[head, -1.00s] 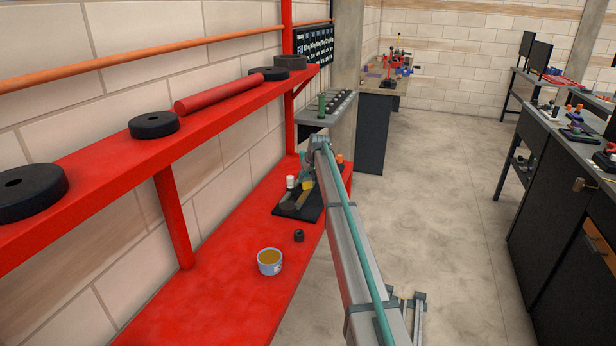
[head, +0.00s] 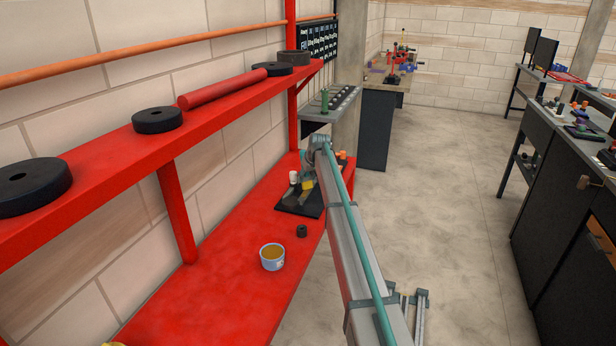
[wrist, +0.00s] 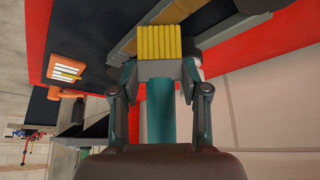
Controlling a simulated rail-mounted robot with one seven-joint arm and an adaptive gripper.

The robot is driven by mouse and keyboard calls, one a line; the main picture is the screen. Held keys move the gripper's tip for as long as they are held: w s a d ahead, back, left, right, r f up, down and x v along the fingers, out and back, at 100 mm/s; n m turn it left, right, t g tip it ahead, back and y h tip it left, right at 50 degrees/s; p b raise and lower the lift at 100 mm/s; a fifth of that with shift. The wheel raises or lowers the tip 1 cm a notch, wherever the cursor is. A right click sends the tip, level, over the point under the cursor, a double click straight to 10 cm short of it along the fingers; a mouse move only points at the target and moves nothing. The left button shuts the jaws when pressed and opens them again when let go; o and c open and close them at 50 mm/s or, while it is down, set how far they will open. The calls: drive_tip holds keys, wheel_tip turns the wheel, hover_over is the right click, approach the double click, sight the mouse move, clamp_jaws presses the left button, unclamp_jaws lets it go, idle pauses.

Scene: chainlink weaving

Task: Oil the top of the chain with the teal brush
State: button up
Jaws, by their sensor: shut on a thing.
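My gripper (wrist: 158,85) is shut on the teal brush (wrist: 162,115) in the wrist view. The brush's teal handle runs between the fingers and its yellow bristles (wrist: 158,42) show beyond the fingertips. In the head view the yellow bristles (head: 307,184) show above the black mat (head: 285,205) on the red bench. My arm hides much of the gripper there. I cannot make out the chain in either view. A bowl of amber liquid (head: 272,253) stands on the bench, nearer than the mat and apart from the brush.
A white cylinder (head: 293,177) is close to the brush. The red shelf (head: 120,155) carries black discs above the bench's left side. The near bench top is mostly clear.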

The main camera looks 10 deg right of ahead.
drive_tip(key=shift+s+a, duration=0.5)
drive_tip(key=shift+s, duration=0.4)
drive_tip(key=shift+s+a, duration=0.5)
drive_tip(key=shift+s, duration=0.4)
drive_tip(key=shift+s+a, duration=0.5)
drive_tip(key=shift+s, duration=0.4)
drive_tip(key=shift+s+a+r, duration=0.1)
drive_tip(key=shift+s+a, duration=0.2)
drive_tip(key=shift+s, duration=0.2)
drive_tip(key=shift+s+a, duration=0.3)
drive_tip(key=shift+s, duration=0.2)
drive_tip(key=shift+r, duration=0.1)
wheel_tip(320, 180, up, 7)
drive_tip(key=p, duration=0.2)
drive_tip(key=shift+p, duration=0.35)
